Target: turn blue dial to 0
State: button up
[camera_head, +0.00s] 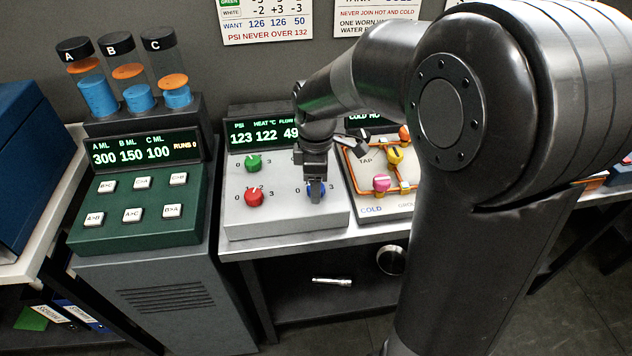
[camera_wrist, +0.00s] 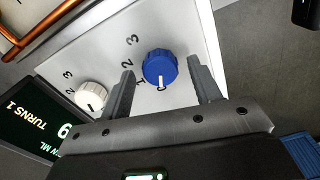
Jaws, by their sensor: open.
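The blue dial (camera_wrist: 160,65) sits on the pale panel in the wrist view, with its white pointer mark toward the bottom of the picture, close to a label that looks like 0. Labels 3, 2 and 1 show to its left. My gripper (camera_wrist: 161,69) is open, with one finger on each side of the dial. I cannot tell whether the fingers touch it. In the head view my gripper (camera_head: 316,188) is over the panel's lower right, hiding most of the blue dial.
The head view shows green (camera_head: 253,162) and red (camera_head: 254,197) dials left of my gripper, and a pipe board (camera_head: 375,205) to the right.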

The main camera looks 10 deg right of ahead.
notch_tip(320, 180, up, 10)
dwell(0.4)
jog(key=s+d+m+t, duration=0.2)
jog(key=s+d+m, duration=0.1)
jog(key=s+m, duration=0.5)
jog(key=s+d+r+m+t, duration=0.1)
jog(key=s+d+m+t, duration=0.2)
jog(key=s+m, duration=0.5)
jog(key=shift+s+d+r+t, duration=0.25)
jog(key=shift+s+r+t, duration=0.05)
jog(key=shift+s, duration=0.7)
jog(key=shift+w, duration=0.1)
dwell(0.8)
